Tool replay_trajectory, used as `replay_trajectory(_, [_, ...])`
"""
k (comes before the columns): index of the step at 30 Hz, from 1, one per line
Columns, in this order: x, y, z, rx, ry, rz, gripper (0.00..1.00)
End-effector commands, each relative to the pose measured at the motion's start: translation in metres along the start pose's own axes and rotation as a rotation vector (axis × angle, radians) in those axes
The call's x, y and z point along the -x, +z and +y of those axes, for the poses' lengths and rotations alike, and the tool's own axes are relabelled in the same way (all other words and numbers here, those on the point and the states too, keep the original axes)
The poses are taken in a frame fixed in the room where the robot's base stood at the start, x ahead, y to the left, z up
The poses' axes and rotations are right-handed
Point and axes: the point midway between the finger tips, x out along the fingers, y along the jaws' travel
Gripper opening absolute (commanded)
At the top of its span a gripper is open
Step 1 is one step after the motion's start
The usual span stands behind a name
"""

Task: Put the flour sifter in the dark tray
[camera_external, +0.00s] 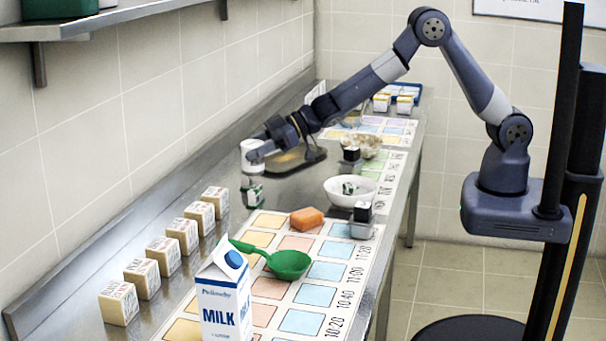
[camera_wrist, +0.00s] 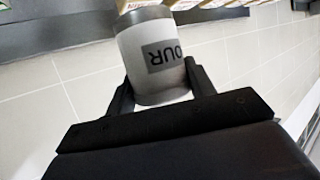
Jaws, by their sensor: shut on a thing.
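The flour sifter (camera_external: 251,157) is a white cylinder at the far end of my arm, near the wall side of the steel counter. In the wrist view the flour sifter (camera_wrist: 151,60) has a grey label with upside-down letters, partly reading "OUR". My gripper (camera_external: 262,151) is shut on it, with one finger on each side in the wrist view (camera_wrist: 160,88).
A small green-and-white item (camera_external: 252,192) is below the sifter. A white bowl (camera_external: 349,191) stands right of it. Several small boxes (camera_external: 166,256) line the wall side.

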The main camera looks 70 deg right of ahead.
Motion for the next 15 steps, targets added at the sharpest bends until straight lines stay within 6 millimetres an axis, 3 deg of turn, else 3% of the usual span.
replay_trajectory(1, [0.009,0.002,0.031,-0.015,0.036,-0.001,0.25])
replay_trajectory(6, [0.04,0.015,0.118,-0.058,0.138,-0.004,0.25])
replay_trajectory(12, [0.089,0.036,0.211,-0.108,0.254,-0.009,0.25])
replay_trajectory(15, [0.115,0.046,0.248,-0.132,0.303,-0.011,0.25])
